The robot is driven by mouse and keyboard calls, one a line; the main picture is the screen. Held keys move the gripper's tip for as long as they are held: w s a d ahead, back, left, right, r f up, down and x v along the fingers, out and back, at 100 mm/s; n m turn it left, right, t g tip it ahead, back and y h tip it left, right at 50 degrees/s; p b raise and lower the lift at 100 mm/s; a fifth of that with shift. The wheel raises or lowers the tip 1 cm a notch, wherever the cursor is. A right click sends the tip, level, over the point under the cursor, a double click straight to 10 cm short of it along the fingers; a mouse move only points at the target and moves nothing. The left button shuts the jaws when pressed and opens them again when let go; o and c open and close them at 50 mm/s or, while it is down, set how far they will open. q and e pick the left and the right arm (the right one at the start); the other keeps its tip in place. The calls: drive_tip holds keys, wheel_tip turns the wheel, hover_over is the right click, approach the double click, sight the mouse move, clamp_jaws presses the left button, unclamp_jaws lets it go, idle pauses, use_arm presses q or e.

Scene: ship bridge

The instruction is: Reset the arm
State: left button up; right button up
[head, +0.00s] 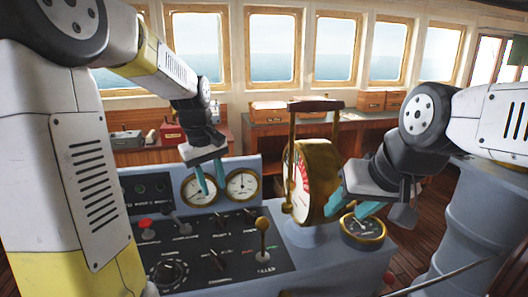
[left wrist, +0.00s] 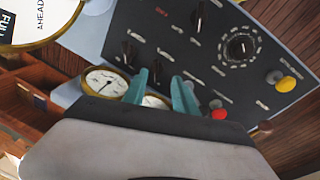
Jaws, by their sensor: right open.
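My left gripper (head: 208,190) hangs over the back of the console in the head view, in front of two round brass-rimmed gauges. Its two teal fingers stand apart with nothing between them; they also show in the left wrist view (left wrist: 160,76). My right gripper (head: 352,207) is at the right of the brass telegraph (head: 318,180), its teal fingers apart, close to the telegraph's dial housing and above a round gauge (head: 363,228). Whether it touches the telegraph cannot be told. The telegraph's handle bar (head: 316,106) stands upright at the top.
A yellow knob (left wrist: 286,84) shows in the left wrist view. A wooden desk (head: 265,127) with boxes stands behind, below the windows. A blue-grey pedestal (head: 455,215) is at right.

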use_arm(q)
drive_tip(key=s+d+r+m+t, duration=0.1)
drive_tip(key=s+r+m+t, duration=0.1)
drive_tip(key=s, duration=0.7)
drive_tip(key=s+d+r+m+t+h, duration=0.1)
drive_tip(key=s+r+m+t, duration=0.1)
drive_tip(key=s+m, duration=0.3)
drive_tip(key=s+r, duration=0.1)
drive_tip(key=s, duration=0.3)
drive_tip(key=shift+s+r+t, duration=0.2)
drive_tip(key=shift+t, duration=0.1)
drive_tip(key=shift+a, duration=0.15)
